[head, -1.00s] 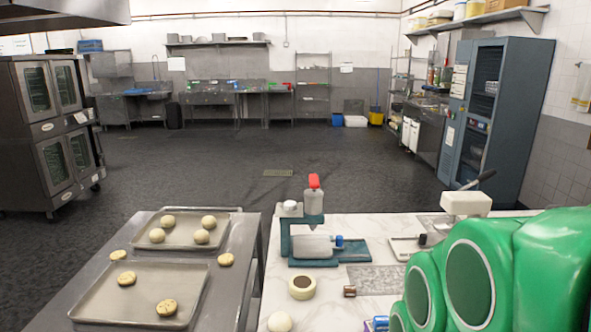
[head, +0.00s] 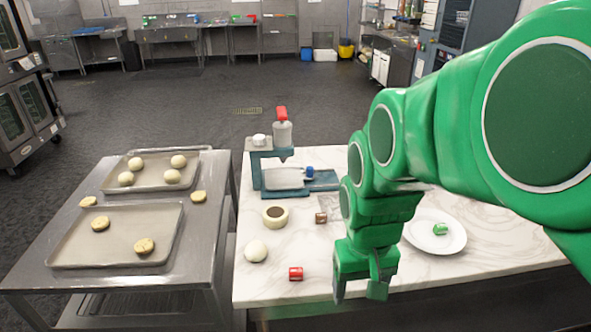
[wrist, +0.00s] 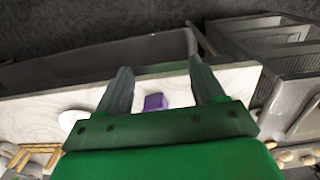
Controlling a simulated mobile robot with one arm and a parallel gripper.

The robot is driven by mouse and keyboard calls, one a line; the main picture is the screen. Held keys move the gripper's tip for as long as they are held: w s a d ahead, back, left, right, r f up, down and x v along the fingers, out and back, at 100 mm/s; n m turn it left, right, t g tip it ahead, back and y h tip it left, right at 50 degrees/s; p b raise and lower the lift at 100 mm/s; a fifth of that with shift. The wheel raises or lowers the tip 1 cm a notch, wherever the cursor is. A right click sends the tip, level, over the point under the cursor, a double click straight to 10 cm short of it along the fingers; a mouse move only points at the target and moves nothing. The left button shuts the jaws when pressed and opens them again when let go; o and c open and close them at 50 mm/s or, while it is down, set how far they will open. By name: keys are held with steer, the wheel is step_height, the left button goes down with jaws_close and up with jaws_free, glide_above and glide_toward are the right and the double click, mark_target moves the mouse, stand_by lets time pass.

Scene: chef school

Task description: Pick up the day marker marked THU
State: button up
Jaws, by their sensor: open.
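My gripper (head: 360,288) is open and points down over the front part of the marble counter. In the wrist view a purple block (wrist: 155,102), likely a day marker, lies on the counter between my open fingers (wrist: 158,70), not gripped. It is hidden in the head view. A red marker (head: 296,273) lies on the counter left of my gripper. A brown marker (head: 321,217) lies farther back. A green marker (head: 440,229) lies on a white plate (head: 420,243) at the right. I cannot read THU on any of them.
A teal press-like stand (head: 262,170) with a bottle stands at the counter's back. A tape-like ring (head: 275,216) and a dough ball (head: 256,251) lie at left.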

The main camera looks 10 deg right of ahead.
steer(key=w+f+t, duration=0.2)
steer(key=w+f, duration=0.1)
steer(key=w, duration=1.3)
steer(key=t, duration=0.3)
glide_toward(321, 215)
steer(key=f, duration=0.2)
steer(key=shift+x, duration=0.9)
steer(key=shift+w+f, duration=0.65)
steer(key=shift+f, duration=0.1)
steer(key=shift+x, duration=1.65)
steer(key=shift+w, duration=0.1)
steer(key=c, duration=1.1)
steer(key=shift+r, duration=0.1)
